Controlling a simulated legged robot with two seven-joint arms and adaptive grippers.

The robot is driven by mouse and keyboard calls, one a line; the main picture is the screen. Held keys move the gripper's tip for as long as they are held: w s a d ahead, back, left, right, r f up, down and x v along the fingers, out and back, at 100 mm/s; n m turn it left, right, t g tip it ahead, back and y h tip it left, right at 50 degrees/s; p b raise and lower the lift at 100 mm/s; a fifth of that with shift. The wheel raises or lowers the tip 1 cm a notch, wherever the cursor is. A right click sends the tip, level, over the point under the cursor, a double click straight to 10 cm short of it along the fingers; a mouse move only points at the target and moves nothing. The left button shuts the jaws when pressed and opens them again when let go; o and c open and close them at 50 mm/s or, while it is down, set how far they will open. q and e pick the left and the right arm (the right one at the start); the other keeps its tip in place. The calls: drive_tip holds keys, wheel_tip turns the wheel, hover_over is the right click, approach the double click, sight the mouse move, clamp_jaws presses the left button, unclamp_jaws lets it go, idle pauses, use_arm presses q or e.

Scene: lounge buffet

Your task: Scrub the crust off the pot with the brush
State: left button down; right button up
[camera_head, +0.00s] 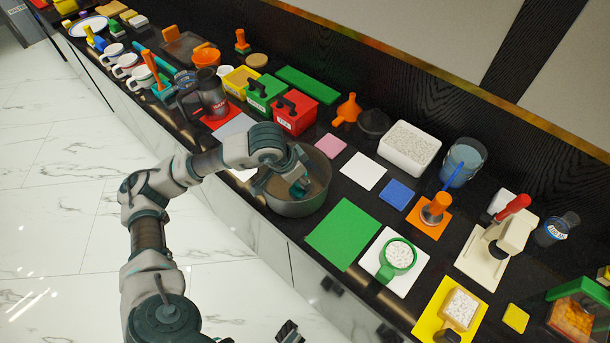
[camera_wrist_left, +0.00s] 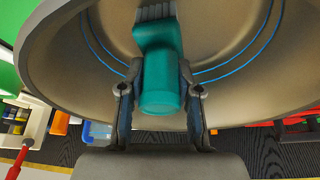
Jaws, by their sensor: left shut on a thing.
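The grey metal pot (camera_head: 290,208) stands on the dark counter near its front edge. My left gripper (camera_head: 299,186) reaches down into it from above. In the left wrist view the gripper (camera_wrist_left: 160,88) is shut on the teal handle of the brush (camera_wrist_left: 160,75). The brush's grey head points toward the pot's floor; whether it touches is unclear. The pot's inside (camera_wrist_left: 240,88) looks tan-brown with blue ring lines, and I cannot make out separate crust. My right gripper seems to show only as a dark piece (camera_head: 288,333) at the bottom edge, its jaws unclear.
A green mat (camera_head: 342,233) lies right of the pot, with a green mug (camera_head: 398,256) beyond it. Red (camera_head: 295,113) and green (camera_head: 265,94) caddies stand behind the pot. A dark jug (camera_head: 205,97) stands to its left. The counter is crowded.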

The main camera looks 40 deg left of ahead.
sight(298, 189)
use_arm(q)
drive_tip(key=shift+s+a+f, duration=0.1)
drive_tip(key=shift+s+a, duration=0.05)
drive_tip(key=shift+s, duration=1.35)
drive_tip(key=shift+w+r, duration=0.2)
drive_tip(key=shift+w, duration=1.8)
drive_tip(key=shift+s+f+b, duration=0.15)
drive_tip(key=shift+s+b, duration=0.5)
drive_tip(key=shift+s, duration=1.35)
drive_tip(key=shift+w, duration=1.05)
